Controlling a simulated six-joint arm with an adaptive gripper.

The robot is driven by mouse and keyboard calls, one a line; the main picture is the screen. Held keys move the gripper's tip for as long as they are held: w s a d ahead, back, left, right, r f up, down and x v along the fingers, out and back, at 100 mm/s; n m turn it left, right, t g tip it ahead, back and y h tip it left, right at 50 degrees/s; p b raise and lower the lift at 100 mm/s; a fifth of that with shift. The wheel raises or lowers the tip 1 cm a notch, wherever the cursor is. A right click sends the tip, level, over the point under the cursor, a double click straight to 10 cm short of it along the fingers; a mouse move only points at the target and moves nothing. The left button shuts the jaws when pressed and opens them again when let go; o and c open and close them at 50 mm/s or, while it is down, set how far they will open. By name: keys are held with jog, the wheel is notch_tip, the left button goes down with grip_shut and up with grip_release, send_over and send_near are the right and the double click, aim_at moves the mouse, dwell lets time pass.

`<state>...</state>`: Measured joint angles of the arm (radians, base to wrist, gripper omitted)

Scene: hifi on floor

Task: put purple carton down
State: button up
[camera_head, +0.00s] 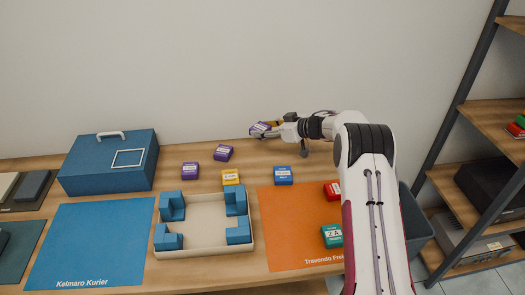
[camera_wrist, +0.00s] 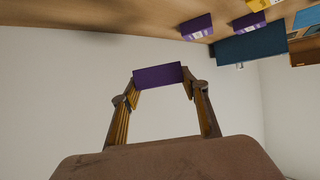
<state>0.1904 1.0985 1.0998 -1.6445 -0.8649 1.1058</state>
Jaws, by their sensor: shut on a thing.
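My gripper (camera_head: 262,131) is at the back of the table, near the wall. It is shut on a purple carton (camera_head: 259,128), which is small and box-shaped. In the wrist view the purple carton (camera_wrist: 158,76) sits between the two fingertips (camera_wrist: 160,88). In the head view it appears to be held above the table's back edge, though the exact gap to the surface is hard to tell. Two other purple cartons stand on the table, one at the back (camera_head: 223,153) and one to its left and nearer (camera_head: 190,171).
A yellow carton (camera_head: 230,177) and a blue carton (camera_head: 283,176) stand nearby. A cream tray (camera_head: 205,254) with blue blocks is in front. A blue mat (camera_head: 90,245) lies left, an orange mat (camera_head: 290,235) right, with red (camera_head: 331,190) and teal (camera_head: 332,235) cartons. A blue box (camera_head: 110,162) stands back left.

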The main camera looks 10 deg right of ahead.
send_over(264, 155)
jog(key=shift+w+f, duration=0.15)
jog(key=shift+f, duration=2.5)
jog(key=shift+f, duration=1.85)
jog(key=shift+f, duration=0.15)
jog(key=o, duration=1.1)
jog(key=shift+r, duration=0.2)
jog(key=shift+v, duration=6)
